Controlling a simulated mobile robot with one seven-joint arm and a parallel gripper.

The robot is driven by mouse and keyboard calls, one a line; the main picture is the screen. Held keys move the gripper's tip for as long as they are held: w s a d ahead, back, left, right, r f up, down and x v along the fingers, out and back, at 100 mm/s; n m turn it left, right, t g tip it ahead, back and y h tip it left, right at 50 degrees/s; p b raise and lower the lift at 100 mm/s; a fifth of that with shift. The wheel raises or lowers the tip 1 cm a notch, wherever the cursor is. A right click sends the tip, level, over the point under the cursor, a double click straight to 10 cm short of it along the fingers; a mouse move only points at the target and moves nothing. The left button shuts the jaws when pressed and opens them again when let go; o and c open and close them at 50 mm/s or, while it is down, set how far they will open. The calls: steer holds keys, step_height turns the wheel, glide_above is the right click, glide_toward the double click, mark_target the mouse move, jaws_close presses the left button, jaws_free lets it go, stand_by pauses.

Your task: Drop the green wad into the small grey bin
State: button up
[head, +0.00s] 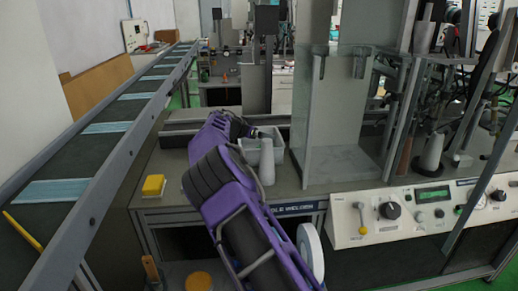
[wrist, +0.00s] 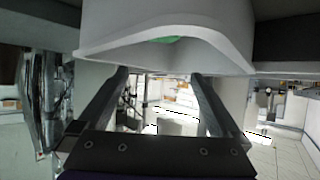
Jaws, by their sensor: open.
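The small grey bin (head: 278,147) stands on the workbench, partly hidden by my arm in the head view. In the wrist view, a pale grey rim and wall, seemingly the bin (wrist: 170,20), fill the top of the picture. A small green patch, likely the green wad (wrist: 168,39), shows just inside that rim; most of it is hidden. My gripper (wrist: 160,76) is open, with its two fingers apart and nothing seen between them. In the head view my gripper (head: 240,129) is at the bin's left side.
A pale grey cylinder (head: 266,163) stands close in front of the bin. A yellow block (head: 153,186) sits on the bench's left. A sloping conveyor (head: 90,155) with blue masks runs along the left. A clear-panelled box (head: 335,120) and control panel (head: 405,214) stand right.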

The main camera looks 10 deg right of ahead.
steer(key=v, duration=1.6)
steer(key=shift+s, duration=0.15)
steer(key=shift+a, duration=0.1)
